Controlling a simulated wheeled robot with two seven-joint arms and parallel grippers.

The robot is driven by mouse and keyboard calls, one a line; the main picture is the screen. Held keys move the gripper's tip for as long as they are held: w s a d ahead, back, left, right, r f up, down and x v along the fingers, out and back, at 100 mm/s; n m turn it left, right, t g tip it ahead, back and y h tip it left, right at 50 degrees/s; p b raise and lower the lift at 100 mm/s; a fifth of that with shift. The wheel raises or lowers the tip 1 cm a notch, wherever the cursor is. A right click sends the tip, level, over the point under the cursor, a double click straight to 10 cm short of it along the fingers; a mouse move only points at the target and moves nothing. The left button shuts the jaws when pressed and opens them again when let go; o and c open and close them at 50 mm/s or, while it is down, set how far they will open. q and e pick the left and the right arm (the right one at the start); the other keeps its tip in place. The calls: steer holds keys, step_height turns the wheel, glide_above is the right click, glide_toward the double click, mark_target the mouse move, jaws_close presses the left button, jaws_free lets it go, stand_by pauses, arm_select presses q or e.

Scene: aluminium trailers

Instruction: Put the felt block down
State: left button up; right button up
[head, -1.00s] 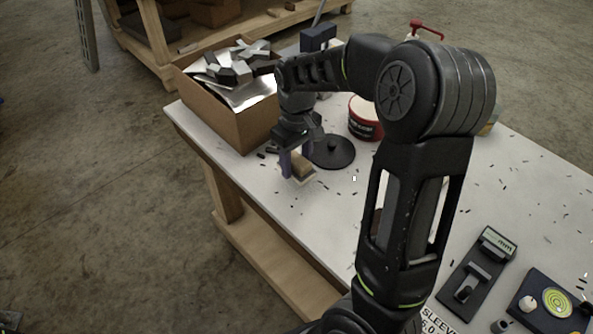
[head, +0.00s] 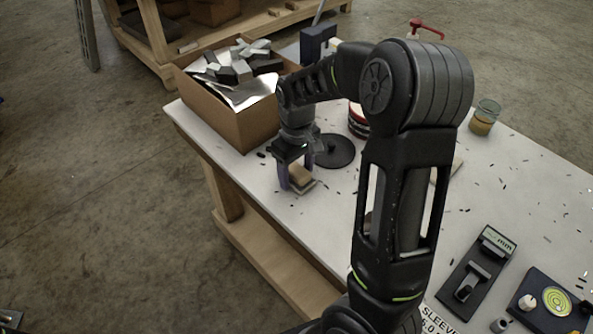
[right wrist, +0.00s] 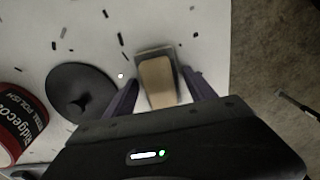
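The felt block (head: 301,176), with a tan wooden top and a greyish base, sits on the white table near its left edge. It also shows in the right wrist view (right wrist: 157,82), between the two fingers. My right gripper (head: 297,180) is above and around the block, pointing down. Its fingers (right wrist: 160,80) stand either side of the block with narrow gaps, so it looks open. The block's base appears to rest on the table. My left gripper is not in view.
A cardboard box (head: 217,118) of dark and grey pieces stands behind left. A round black disc (head: 338,151) lies close to the gripper, beside a red and white tin (right wrist: 18,124). A glass jar (head: 484,117) and black fixtures (head: 477,274) are to the right. Small dark bits litter the table.

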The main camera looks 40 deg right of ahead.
mark_target(296, 169)
steer(key=shift+o, duration=0.4)
steer(key=shift+r, duration=0.1)
steer(key=shift+r, duration=0.2)
step_height(296, 169, up, 12)
steer(key=shift+f, duration=0.15)
stand_by(0.8)
